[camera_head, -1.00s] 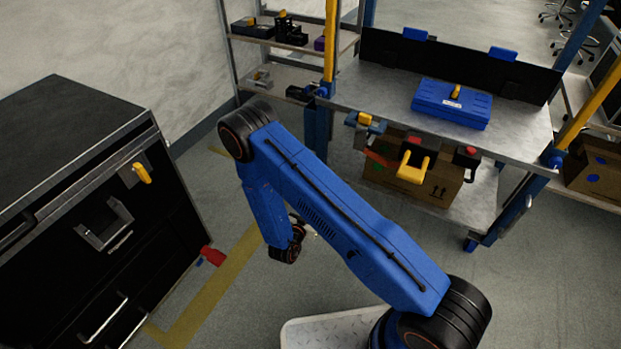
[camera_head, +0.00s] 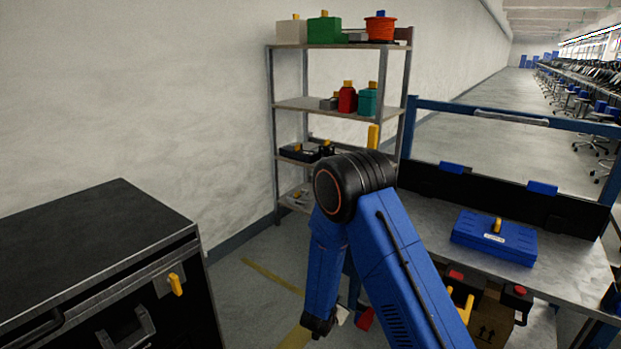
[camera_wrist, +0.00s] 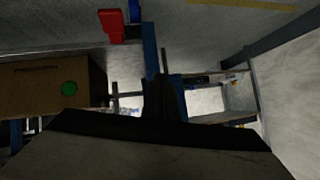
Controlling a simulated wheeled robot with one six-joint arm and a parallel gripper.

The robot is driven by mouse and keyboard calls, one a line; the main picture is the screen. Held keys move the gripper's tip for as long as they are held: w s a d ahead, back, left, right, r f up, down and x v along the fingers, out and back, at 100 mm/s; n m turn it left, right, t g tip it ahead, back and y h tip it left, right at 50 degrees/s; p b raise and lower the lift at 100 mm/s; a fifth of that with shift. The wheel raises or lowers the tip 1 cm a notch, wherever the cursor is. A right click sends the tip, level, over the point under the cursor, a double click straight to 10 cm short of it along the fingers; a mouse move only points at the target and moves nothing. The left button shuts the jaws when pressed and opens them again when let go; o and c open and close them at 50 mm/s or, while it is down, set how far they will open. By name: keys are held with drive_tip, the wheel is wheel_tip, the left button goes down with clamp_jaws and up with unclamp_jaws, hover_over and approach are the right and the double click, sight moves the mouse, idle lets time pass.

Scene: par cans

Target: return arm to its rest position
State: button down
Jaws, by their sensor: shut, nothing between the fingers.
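My arm (camera_head: 400,265) rises from the lower right in the head view, bends at a dark elbow joint, and its forearm hangs down. The wrist end is low in front of the shelf and bench; my gripper's fingers are not clear there. In the wrist view my gripper (camera_wrist: 164,85) is a dark shape at the lower middle, its narrow fingers together with nothing held between them. The fingertips are dark and hard to make out.
A black cabinet (camera_head: 90,235) stands at the left. A shelf rack (camera_head: 300,104) stands behind the arm. A bench (camera_head: 440,215) with a blue case (camera_head: 493,238) is close at the right. A cardboard box (camera_wrist: 50,85) shows in the wrist view.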

drive_tip(key=s+d+r+n+g+y, duration=0.1)
drive_tip(key=s+d+r+n+y, duration=0.3)
drive_tip(key=r, duration=1.1)
drive_tip(key=s+r+g+y, duration=0.1)
drive_tip(key=s+r+y, duration=0.35)
drive_tip(key=r, duration=0.95)
drive_tip(key=s+d+r+n+g+h, duration=0.1)
drive_tip(key=s+d+r, duration=0.2)
drive_tip(key=s, duration=0.8)
drive_tip(key=s+d+r+n+g+h, duration=0.1)
drive_tip(key=s+d+r+h, duration=0.1)
drive_tip(key=s+d+r, duration=0.2)
drive_tip(key=s+d+r+n+g+h, duration=0.1)
drive_tip(key=s+d+r, duration=0.2)
drive_tip(key=s+d, duration=0.5)
drive_tip(key=s, duration=1.2)
drive_tip(key=shift+s+r+n+g, duration=0.15)
drive_tip(key=shift+r+n+g, duration=0.15)
drive_tip(key=shift+n, duration=0.1)
